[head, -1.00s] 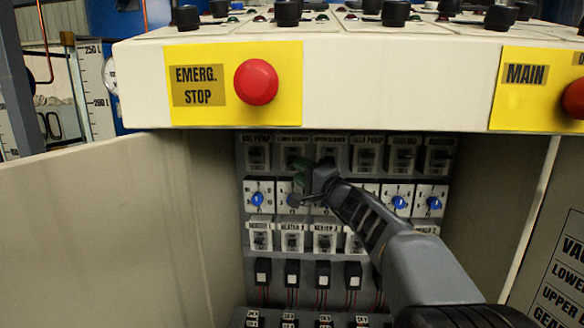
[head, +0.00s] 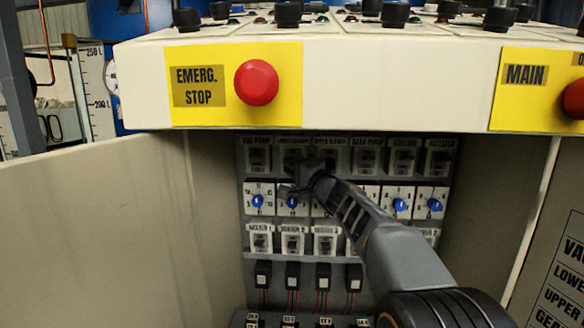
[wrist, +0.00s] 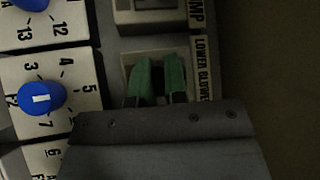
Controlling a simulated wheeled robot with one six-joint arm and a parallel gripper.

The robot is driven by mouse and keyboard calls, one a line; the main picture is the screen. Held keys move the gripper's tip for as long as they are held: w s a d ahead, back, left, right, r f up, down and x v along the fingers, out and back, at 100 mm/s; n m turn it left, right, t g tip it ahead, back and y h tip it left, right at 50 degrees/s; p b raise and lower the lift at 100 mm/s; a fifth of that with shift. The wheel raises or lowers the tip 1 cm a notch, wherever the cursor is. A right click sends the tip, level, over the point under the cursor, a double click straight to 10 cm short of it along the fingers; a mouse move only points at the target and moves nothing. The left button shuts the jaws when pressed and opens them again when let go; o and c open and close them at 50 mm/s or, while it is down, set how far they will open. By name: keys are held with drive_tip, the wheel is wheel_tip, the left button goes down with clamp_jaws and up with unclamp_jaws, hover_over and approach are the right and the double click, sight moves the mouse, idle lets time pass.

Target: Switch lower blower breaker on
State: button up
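The lower blower breaker (wrist: 128,62) is in the upper middle of the wrist view, with its label (wrist: 207,68) along its right side. My gripper's green fingertips (wrist: 159,72) are over the breaker's face, with a narrow gap between them. They hide the breaker's lever, so I cannot tell its position or whether the fingers touch or grip it. In the head view, the labelled breaker (head: 290,139) is second from left in the top row, and my gripper (head: 294,164) covers its lower part.
A blue selector knob (wrist: 41,97) sits beside the breaker in the wrist view. Other breakers (head: 366,158) line the same row. The recess is bounded by a left panel (head: 90,220) and an overhanging console with an emergency stop button (head: 256,82).

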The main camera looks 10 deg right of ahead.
clamp_jaws()
drive_tip(key=r+m+g+p, duration=0.1)
drive_tip(key=r+p, duration=0.1)
drive_tip(key=p, duration=0.2)
drive_tip(key=shift+s+m+h+p, duration=0.1)
drive_tip(key=shift+m+h+p, duration=0.2)
drive_tip(key=shift+h+p, duration=0.1)
drive_tip(key=m+g+p, duration=0.1)
drive_tip(key=p, duration=0.1)
drive_tip(key=shift+r+h+p, duration=0.1)
drive_tip(key=shift+h+p, duration=0.2)
drive_tip(key=shift+p, duration=0.05)
drive_tip(key=shift+m+g+p, duration=0.3)
drive_tip(key=shift+p, duration=0.4)
drive_tip(key=shift+f, duration=0.25)
drive_tip(key=shift+o, duration=2.4)
unclamp_jaws()
